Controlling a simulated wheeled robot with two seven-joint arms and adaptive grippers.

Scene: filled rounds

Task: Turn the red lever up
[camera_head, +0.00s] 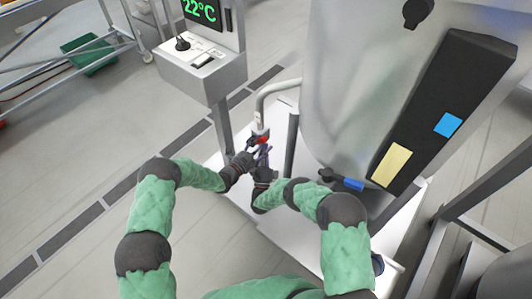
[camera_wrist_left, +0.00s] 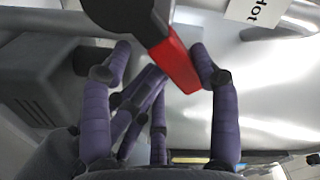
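The red lever (camera_head: 262,139) sits on the pipe beside the steel tank. In the left wrist view the red lever (camera_wrist_left: 177,62) slants down to the right from a dark round hub. My left gripper (camera_head: 251,147) is at the lever, and in its wrist view its fingers (camera_wrist_left: 160,52) are spread wide apart. The lever lies between them, close to the right fingertip; contact is unclear. My right gripper (camera_head: 264,158) is just below the lever. Its purple fingers (camera_wrist_left: 143,105) show behind the lever in the wrist view; their opening is unclear.
A white label reading "Hot" (camera_wrist_left: 258,10) is near the lever. The tank (camera_head: 355,90) stands right of the pipe (camera_head: 277,88). A control box with a 22°C display (camera_head: 203,11) stands behind left.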

